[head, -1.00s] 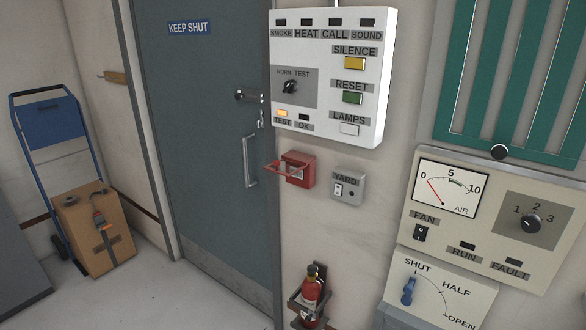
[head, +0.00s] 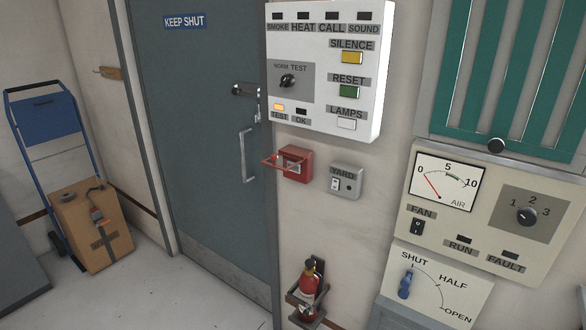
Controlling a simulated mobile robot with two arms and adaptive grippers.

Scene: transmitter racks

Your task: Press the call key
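The white alarm panel (head: 324,72) on the wall carries a lamp window over the label CALL (head: 332,16), and that window is dark. Its keys are a yellow SILENCE key (head: 352,58), a green RESET key (head: 349,92) and a white LAMPS key (head: 346,124). The mode knob (head: 288,81) sits between NORM and TEST markings, and the TEST lamp (head: 279,107) glows orange. Below the panel is a small red box (head: 295,164) with a red frame-like flap sticking out to the left. No key labelled CALL can be read. Neither of my grippers is in view.
A grey YARD switch box (head: 345,181) is right of the red box. A fire extinguisher (head: 309,285) hangs below. A fan control panel (head: 480,212) and a blue SHUT/OPEN lever (head: 405,285) are at right. A closed door (head: 205,130) and a hand truck with a carton (head: 92,225) are left.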

